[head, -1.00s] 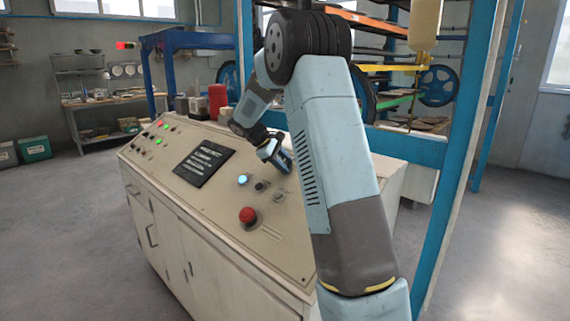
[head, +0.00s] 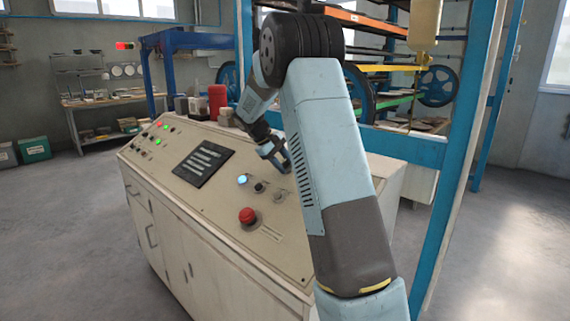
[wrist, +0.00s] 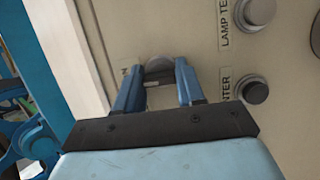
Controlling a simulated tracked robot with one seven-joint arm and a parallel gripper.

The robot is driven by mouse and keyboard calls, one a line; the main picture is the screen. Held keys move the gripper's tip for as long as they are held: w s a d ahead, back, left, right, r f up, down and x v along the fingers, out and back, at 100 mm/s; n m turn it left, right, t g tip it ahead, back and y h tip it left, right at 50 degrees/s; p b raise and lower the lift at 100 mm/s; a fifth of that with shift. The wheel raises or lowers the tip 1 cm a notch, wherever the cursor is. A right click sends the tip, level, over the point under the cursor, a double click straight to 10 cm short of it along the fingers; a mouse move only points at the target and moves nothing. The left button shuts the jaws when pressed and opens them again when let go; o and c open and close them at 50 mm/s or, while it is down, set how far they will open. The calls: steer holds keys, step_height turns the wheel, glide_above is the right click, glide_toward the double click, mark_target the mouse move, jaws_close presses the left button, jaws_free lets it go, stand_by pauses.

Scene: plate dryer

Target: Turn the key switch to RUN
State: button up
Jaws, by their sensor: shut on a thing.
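The key switch (wrist: 158,67) shows in the wrist view as a round grey part on the beige panel, between my fingertips. My gripper (wrist: 160,82) has its two blue fingers on either side of it and is shut on it. A partly covered label, ending in N, lies just left of it. The angle of the key cannot be read, as the fingers cover it. In the head view my gripper (head: 284,166) is at the right part of the sloped control panel (head: 215,220), and the switch itself is hidden there.
A red mushroom button (head: 247,215), a lit blue button (head: 242,180) and a dark display (head: 204,163) are on the panel. In the wrist view, a LAMP TEST button (wrist: 258,10) and another dark button (wrist: 255,90) sit right of my gripper. A blue frame post (head: 465,150) stands at the right.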

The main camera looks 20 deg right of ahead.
steer(key=shift+w+r, duration=0.15)
steer(key=shift+r, duration=0.05)
steer(key=o, duration=1)
steer(key=shift+f, duration=0.15)
steer(key=shift+o, duration=0.2)
steer(key=v, duration=1.3)
steer(key=shift+a+r, duration=0.25)
